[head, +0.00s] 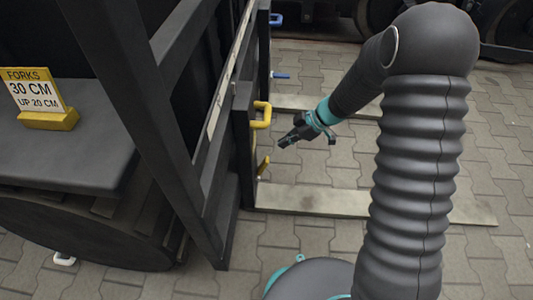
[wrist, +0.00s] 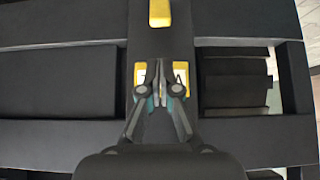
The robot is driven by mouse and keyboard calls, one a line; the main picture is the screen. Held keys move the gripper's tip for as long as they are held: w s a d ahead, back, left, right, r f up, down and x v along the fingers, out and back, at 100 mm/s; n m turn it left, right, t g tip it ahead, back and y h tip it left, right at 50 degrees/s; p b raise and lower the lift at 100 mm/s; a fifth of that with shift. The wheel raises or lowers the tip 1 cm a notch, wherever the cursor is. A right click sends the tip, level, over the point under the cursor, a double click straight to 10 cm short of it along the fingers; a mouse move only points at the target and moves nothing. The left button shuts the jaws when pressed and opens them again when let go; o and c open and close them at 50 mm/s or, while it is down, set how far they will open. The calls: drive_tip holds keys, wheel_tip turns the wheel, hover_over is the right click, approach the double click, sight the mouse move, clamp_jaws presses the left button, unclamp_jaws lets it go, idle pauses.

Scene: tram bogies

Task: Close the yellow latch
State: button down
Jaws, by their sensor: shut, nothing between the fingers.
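A yellow handle (head: 262,115) sticks out from the dark gate post at the middle of the head view. Below it on the same post is a small yellow lever (head: 263,165), tilted up and outward, which looks like the latch. My gripper (head: 284,143) is shut and empty, pointing at the post, a little right of it and between the two yellow parts in height. In the wrist view, my gripper (wrist: 160,62) covers the middle of a yellow label (wrist: 140,73) with dark letters. A yellow piece (wrist: 159,13), likely the handle, is above; I cannot make out the lever there.
The dark gate frame (head: 140,90) stands left of my arm. A yellow sign (head: 38,95) about forks rests on a dark surface at left. A blue lever (head: 281,75) and a blue handle (head: 277,18) are farther back. Pale planks (head: 330,201) lie on the paving.

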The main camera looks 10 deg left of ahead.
sight(265, 158)
drive_tip(key=b+x, duration=0.3)
drive_tip(key=x, duration=0.7)
drive_tip(key=shift+f, duration=0.1)
idle(0.3)
